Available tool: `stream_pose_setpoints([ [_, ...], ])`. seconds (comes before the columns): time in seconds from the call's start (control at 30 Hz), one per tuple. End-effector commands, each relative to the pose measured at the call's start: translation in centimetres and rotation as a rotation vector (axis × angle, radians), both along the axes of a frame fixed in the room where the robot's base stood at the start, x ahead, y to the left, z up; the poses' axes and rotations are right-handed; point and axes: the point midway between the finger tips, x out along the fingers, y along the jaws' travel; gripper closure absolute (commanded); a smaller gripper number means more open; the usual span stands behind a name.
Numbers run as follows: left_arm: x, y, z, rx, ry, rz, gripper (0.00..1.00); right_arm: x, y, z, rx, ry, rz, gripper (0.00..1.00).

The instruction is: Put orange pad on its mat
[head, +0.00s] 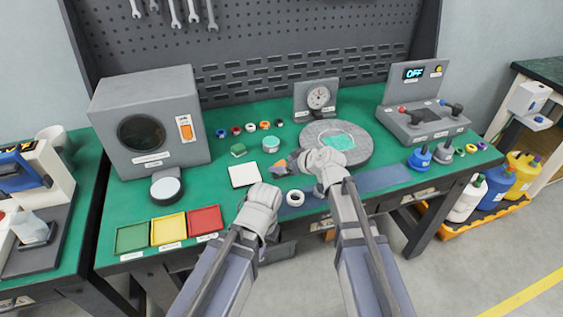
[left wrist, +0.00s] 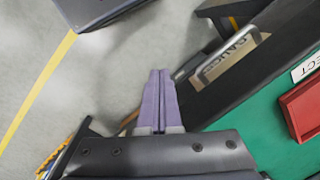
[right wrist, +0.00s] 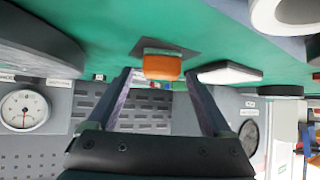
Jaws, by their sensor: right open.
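The orange pad (right wrist: 162,67) shows in the right wrist view between and just beyond the fingertips of my right gripper (right wrist: 158,82), which is open. The pad lies at a dark grey square mat (right wrist: 190,54), with a pale green piece against it. In the head view the orange pad (head: 279,170) is partly hidden by my right gripper (head: 295,163). My left gripper (left wrist: 160,98) has its fingers together with nothing between them. In the head view, my left gripper (head: 262,232) hangs by the table's front edge.
A white square plate (head: 244,175) lies left of the pad, and a white ring (head: 295,198) in front. Green, yellow and red trays (head: 204,221) stand front left. A round grey plate (head: 355,157) is at the right. A green block (head: 238,150) stands behind.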

Motion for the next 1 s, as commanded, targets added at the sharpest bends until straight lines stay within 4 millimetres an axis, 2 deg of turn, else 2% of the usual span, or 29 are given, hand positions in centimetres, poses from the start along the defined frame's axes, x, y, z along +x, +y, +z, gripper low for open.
stream_pose_setpoints([
  [0.03, 0.0, 0.0, 1.4, 0.0, 0.0, 0.0, 1.0, -1.0, -0.7, 1.4, 0.0, 0.0, -0.003, 0.16],
  [0.1, 0.0, 0.0, 2.4, 0.0, 0.0, 0.0, 1.0, -2.0, -1.4, 2.4, 0.0, 0.0, -0.003, 0.16],
  [0.4, 0.0, 0.0, 5.5, 0.0, 0.0, 0.001, 1.0, -5.2, -4.3, 5.5, 0.001, 0.001, -0.002, 0.16],
  [0.63, 0.0, 0.0, 6.3, 0.0, 0.0, 0.001, 1.0, -6.2, -5.2, 6.3, 0.001, 0.001, -0.001, 0.16],
  [1.0, 0.0, 0.0, 6.3, 0.0, 0.0, 0.001, 1.0, -6.3, -5.3, 6.3, 0.001, 0.001, -0.001, 0.16],
])
